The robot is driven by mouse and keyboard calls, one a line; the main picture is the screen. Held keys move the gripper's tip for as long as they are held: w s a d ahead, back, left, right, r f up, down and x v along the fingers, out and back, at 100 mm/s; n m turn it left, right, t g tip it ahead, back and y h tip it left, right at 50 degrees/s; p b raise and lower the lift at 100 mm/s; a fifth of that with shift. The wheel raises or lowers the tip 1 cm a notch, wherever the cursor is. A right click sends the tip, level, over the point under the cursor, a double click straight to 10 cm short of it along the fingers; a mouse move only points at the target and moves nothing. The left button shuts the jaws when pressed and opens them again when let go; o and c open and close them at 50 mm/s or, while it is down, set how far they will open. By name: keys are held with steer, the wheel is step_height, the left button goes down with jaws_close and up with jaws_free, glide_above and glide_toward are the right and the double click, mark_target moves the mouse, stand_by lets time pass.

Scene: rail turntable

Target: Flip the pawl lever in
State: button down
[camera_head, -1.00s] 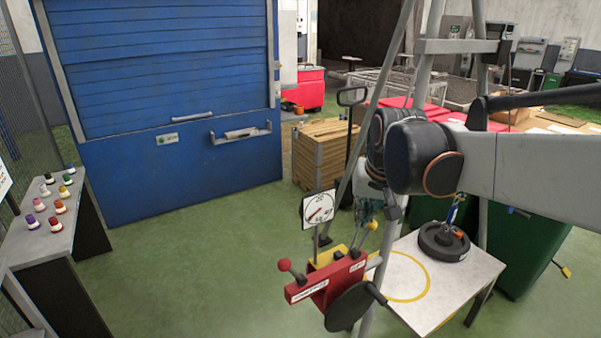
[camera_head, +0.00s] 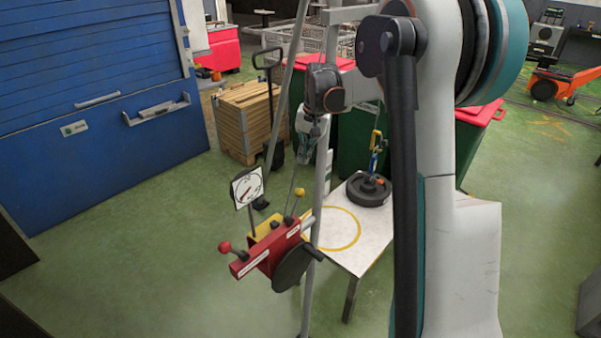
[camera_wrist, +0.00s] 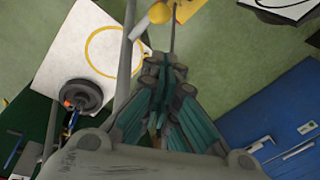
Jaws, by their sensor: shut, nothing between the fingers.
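The red winch (camera_head: 266,250) is on the frame leg in the head view. It carries a lever with a red ball (camera_head: 225,247) on its left and a lever with a yellow ball (camera_head: 299,192) on its upper right. The labels are too small to read, so I cannot tell which is the pawl lever. My gripper (camera_wrist: 165,62) is shut and empty. In the wrist view, the yellow ball (camera_wrist: 159,13) shows just beyond the fingertips, with no clear contact. In the head view, my gripper hangs above the winch, small and partly lost against the frame.
A round dial (camera_head: 247,186) stands behind the winch. A dark disc (camera_head: 293,267) is on the winch's front. A white table (camera_head: 372,240) with a yellow ring carries a black round weight (camera_head: 369,190). Grey frame legs (camera_head: 322,210) rise close beside my gripper. Green floor at left is open.

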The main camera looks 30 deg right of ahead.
steer(key=shift+m+g, duration=0.3)
steer(key=shift+m, duration=0.2)
steer(key=w+d+f, duration=0.1)
steer(key=d, duration=0.1)
steer(key=w+d+f+p, duration=0.1)
steer(key=d, duration=0.1)
steer(key=shift+w+f, duration=0.2)
steer(key=shift+f, duration=0.15)
steer(key=shift+f, duration=0.15)
steer(key=s+a+f+b, duration=0.1)
steer(key=a+f, duration=0.3)
steer(key=f, duration=0.4)
steer(key=shift+s+b, duration=0.4)
steer(key=shift+b, duration=0.05)
steer(key=shift+f, duration=0.1)
